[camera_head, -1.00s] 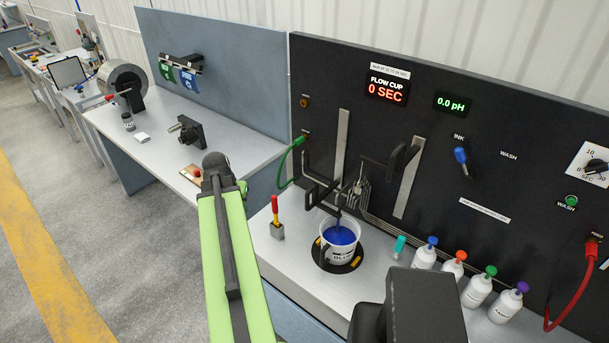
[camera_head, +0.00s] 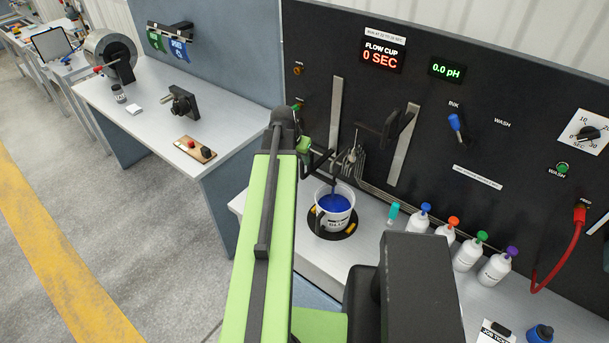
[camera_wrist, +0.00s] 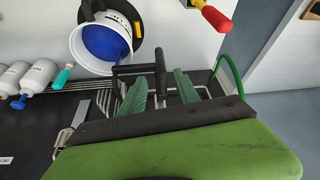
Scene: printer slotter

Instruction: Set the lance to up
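The lance is a dark bent tube assembly with a black handle (camera_head: 318,160), in front of the black panel. A thin part of it reaches down into the white bucket (camera_head: 337,220) of blue ink, so it appears low. In the wrist view, the bucket (camera_wrist: 82,55) is at upper left and a black handle bar (camera_wrist: 161,72) stands between my gripper's two green fingers (camera_wrist: 164,80). The fingers are apart, and I cannot tell whether either touches the bar. In the head view, my gripper (camera_head: 304,146) is beside the lance handle, partly hidden by my arm.
Two metal rails (camera_head: 335,115) run up the panel, with another black handle (camera_head: 399,128) by the right one. Several capped bottles (camera_head: 443,232) stand right of the bucket. A red-handled tool (camera_wrist: 212,15) and a green hose (camera_wrist: 233,70) are close to the gripper.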

